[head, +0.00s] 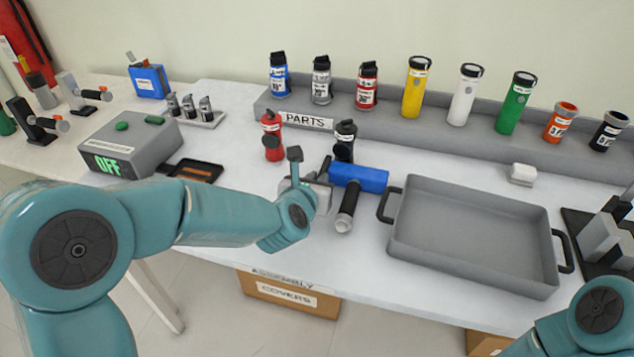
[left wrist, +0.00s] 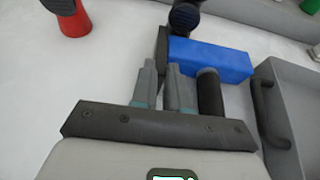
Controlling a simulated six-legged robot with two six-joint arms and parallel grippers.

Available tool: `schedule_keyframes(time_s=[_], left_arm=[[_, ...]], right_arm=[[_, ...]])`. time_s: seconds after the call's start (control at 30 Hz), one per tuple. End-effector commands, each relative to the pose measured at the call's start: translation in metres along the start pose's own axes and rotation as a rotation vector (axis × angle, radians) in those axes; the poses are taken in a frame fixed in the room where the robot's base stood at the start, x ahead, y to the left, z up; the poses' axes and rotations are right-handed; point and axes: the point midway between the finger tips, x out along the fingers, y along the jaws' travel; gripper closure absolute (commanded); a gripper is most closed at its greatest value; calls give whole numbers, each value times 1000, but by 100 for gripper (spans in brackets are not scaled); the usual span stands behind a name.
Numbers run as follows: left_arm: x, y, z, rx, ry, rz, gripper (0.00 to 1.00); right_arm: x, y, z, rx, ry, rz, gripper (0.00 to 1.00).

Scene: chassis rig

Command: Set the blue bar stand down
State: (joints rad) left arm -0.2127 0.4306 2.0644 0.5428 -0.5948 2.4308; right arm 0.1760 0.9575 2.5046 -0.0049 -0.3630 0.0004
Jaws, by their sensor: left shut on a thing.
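The blue bar stand (head: 358,178) is a blue block with a dark piece at its left end and a black cylinder with a pale end by its front. It is over the white table, left of the grey tray. My left gripper (head: 325,180) is shut on its dark left end. The left wrist view shows the blue block (left wrist: 210,60) just beyond and right of my left fingertips (left wrist: 161,68). I cannot tell whether its underside touches the table. My right arm's link shows at lower right of the head view; its gripper is out of view.
The grey tray (head: 475,235) with black handles is close on the right. A black-capped bottle (head: 345,140) and a red bottle (head: 272,137) stand behind. A grey parts shelf (head: 400,123) holds several bottles. A grey box reading OFF (head: 132,145) stands left.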

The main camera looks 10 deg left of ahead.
Motion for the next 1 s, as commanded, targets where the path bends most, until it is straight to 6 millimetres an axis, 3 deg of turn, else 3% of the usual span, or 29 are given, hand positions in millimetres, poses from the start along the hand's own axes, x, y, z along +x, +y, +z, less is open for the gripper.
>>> schedule_keyframes(time_s=[0.27,0.3,0.37,0.73,1.0], left_arm=[[1,0,0,-1,-5,1,100],[0,0,-1,0,0,0,76],[0,0,-1,0,1,0,60],[-3,0,2,1,0,-1,60],[-60,-1,2,1,-3,-3,60]], right_arm=[[4,2,0,0,0,0,64],[3,1,0,0,0,0,64],[2,1,0,0,0,0,64],[-2,-1,0,0,0,0,64],[3,1,0,0,0,0,64]])
